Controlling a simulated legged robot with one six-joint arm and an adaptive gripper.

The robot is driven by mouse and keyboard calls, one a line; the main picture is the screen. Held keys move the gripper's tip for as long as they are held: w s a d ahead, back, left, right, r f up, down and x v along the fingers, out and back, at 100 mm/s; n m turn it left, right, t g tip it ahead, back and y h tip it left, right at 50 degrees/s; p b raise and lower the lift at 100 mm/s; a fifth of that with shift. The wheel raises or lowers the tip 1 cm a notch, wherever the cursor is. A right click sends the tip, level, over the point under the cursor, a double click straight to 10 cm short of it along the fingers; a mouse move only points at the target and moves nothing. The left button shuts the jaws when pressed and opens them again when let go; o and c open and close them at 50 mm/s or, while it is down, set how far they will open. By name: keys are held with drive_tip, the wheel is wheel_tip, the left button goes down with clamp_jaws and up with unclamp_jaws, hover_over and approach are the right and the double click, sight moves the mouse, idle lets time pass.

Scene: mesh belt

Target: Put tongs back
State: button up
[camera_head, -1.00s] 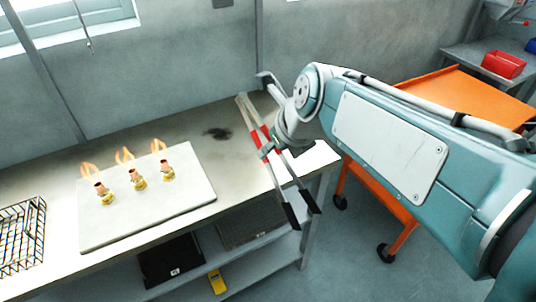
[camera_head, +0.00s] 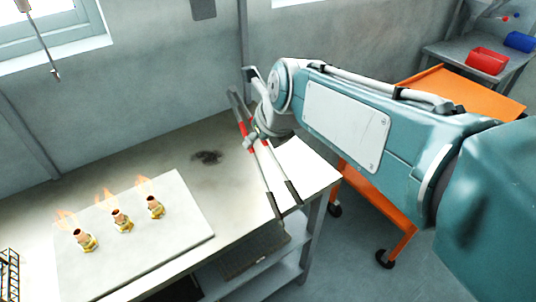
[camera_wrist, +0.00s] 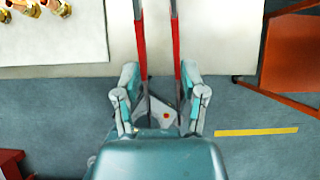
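The tongs (camera_head: 249,128) have two long arms with red sections and dark ends. My gripper (camera_head: 262,137) is closed around them near the red sections and holds them above the right part of the bench, slanting with the dark ends toward the front edge. In the wrist view, the gripper's fingers (camera_wrist: 158,92) press from outside on the two red arms of the tongs (camera_wrist: 141,40), which stand apart from each other. The tongs' far ends are cut off in that view.
Three brass fittings (camera_head: 122,220) with flames stand on a pale slab (camera_head: 180,240) at the bench's left. A dark mark (camera_head: 207,157) is on the bench (camera_head: 225,190). A wire basket (camera_head: 9,270) is at the left edge. An orange cart (camera_head: 455,90) stands at right.

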drive_tip(key=w+d+f, duration=0.1)
drive_tip(key=w+f, duration=0.7)
drive_tip(key=f, duration=0.3)
drive_tip(key=shift+w, duration=0.3)
drive_tip(key=o, duration=0.5)
drive_tip(key=shift+o, duration=0.2)
drive_tip(key=shift+d, duration=0.15)
drive_tip(key=shift+r, duration=0.1)
